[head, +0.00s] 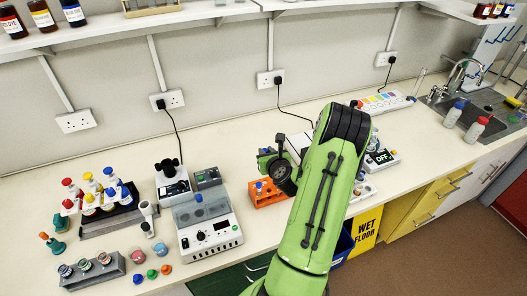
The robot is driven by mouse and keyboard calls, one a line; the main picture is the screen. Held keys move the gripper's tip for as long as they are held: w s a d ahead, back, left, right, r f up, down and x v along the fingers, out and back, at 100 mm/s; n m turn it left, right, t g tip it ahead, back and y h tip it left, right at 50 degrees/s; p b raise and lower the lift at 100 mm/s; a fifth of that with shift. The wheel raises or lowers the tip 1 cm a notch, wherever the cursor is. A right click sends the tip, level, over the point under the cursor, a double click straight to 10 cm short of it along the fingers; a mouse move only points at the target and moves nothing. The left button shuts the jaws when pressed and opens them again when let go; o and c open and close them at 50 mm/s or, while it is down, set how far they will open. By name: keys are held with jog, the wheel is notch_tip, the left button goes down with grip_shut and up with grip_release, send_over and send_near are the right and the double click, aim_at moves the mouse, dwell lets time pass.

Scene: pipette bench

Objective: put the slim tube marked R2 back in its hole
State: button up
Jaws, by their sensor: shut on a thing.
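My gripper (266,164) is at the end of my green arm, above and at the back of a small orange rack (271,202). It is shut on a slim tube, which is mostly hidden by the gripper and arm. A small blue-topped piece (259,186) shows at the rack's left part, just below my gripper. I cannot tell whether it stands in the rack or hangs from my fingers. No R2 mark can be read at this size, and the rack's right part and its holes are hidden or too small to make out.
A white bench device (209,238) stands left of the rack. A rack of coloured-cap bottles (97,205) is further left. A white box (297,146) is behind my gripper. Bare bench lies behind the devices. A sink (462,98) is at the far right.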

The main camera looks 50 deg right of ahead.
jog(key=shift+s+a+f+b, duration=0.1)
jog(key=shift+f+b, duration=1.7)
jog(key=shift+f, duration=0.35)
jog(key=shift+s+a+f+b, duration=0.1)
jog(key=shift+f+b, duration=1.7)
jog(key=shift+f, duration=0.35)
jog(key=shift+f+b, duration=0.85)
jog(key=shift+f, duration=0.2)
jog(key=o, duration=0.9)
